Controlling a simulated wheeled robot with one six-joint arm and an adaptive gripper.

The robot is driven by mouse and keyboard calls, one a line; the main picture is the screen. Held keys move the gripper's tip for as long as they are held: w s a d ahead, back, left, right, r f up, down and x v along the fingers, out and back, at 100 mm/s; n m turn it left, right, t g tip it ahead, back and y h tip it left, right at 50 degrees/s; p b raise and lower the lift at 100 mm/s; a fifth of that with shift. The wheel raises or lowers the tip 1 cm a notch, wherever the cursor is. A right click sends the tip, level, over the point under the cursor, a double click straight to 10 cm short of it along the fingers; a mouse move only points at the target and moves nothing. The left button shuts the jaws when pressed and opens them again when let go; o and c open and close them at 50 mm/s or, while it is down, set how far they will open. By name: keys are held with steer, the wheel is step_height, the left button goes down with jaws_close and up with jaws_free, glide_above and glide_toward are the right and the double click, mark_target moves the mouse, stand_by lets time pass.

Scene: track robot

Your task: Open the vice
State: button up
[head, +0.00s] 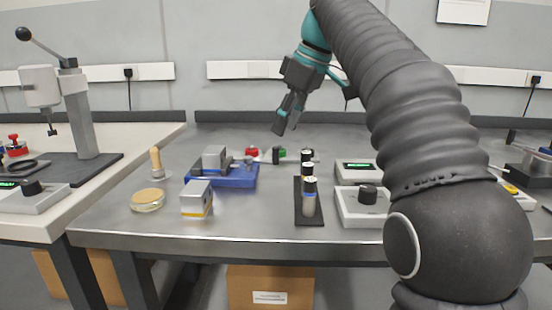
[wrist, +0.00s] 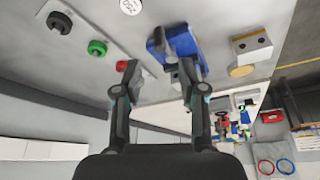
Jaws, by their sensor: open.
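The vice (head: 236,182) is a blue body on the metal bench, left of centre in the head view, with a grey metal block (head: 214,158) on top. I cannot tell its jaw gap. It also shows in the wrist view (wrist: 157,53), near the right finger, which partly hides it. My gripper (head: 285,122) is open and empty, above the bench, to the right of and higher than the vice. In the wrist view the two fingers of my gripper (wrist: 157,73) are spread wide and touch nothing.
A metal block with a yellow stripe (head: 196,203) stands in front of the vice, a round dish (head: 147,202) to its left. Red (head: 252,152) and green knobs (wrist: 97,47) are behind. A black rack with cylinders (head: 309,213) stands to the right.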

mark_target(276, 148)
steer(key=b+x, duration=0.2)
steer(key=x, duration=0.5)
steer(key=shift+f, duration=0.15)
jaws_close()
